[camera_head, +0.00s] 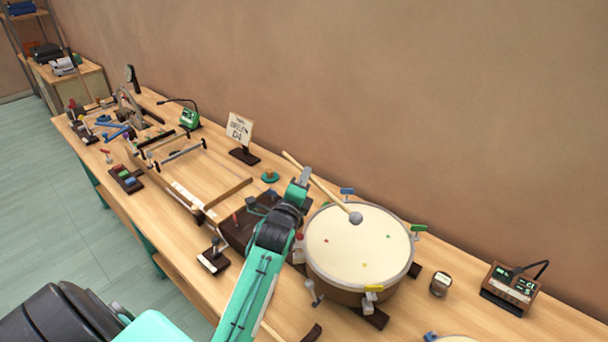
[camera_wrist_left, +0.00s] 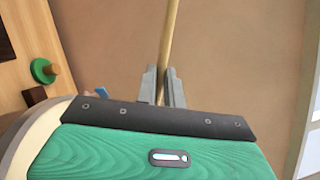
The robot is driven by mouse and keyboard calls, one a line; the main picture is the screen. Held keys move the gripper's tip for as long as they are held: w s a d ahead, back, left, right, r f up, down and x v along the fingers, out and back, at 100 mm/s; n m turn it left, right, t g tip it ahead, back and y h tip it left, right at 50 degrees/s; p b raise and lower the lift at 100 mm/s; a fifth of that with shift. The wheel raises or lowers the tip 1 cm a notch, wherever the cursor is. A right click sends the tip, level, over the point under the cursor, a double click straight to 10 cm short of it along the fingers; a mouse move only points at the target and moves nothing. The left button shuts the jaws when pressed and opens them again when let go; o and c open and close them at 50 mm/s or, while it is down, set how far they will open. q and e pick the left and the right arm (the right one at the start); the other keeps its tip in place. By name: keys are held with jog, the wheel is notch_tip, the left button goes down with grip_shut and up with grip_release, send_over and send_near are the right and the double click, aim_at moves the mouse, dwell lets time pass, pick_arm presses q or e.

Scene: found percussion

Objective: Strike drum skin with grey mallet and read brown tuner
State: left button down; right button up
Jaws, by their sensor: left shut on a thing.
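The grey mallet (camera_head: 355,217) has a pale wooden handle and a round grey head. My left gripper (camera_head: 304,178) is shut on its handle, which also shows between the fingers in the left wrist view (camera_wrist_left: 169,45). The mallet head appears over the upper middle of the drum skin (camera_head: 350,252); I cannot tell whether it touches. The skin is cream with small coloured dots. The brown tuner (camera_head: 514,286) stands right of the drum with a green lit display, too small to read surely. My right gripper is not in view.
Coloured tuning keys, such as a green one (camera_head: 419,228) and a yellow one (camera_head: 373,288), ring the drum. A small round tin (camera_head: 440,284) stands between drum and tuner. A sign (camera_head: 240,128), a green tuner (camera_head: 189,118) and a wooden frame (camera_head: 232,189) lie farther left.

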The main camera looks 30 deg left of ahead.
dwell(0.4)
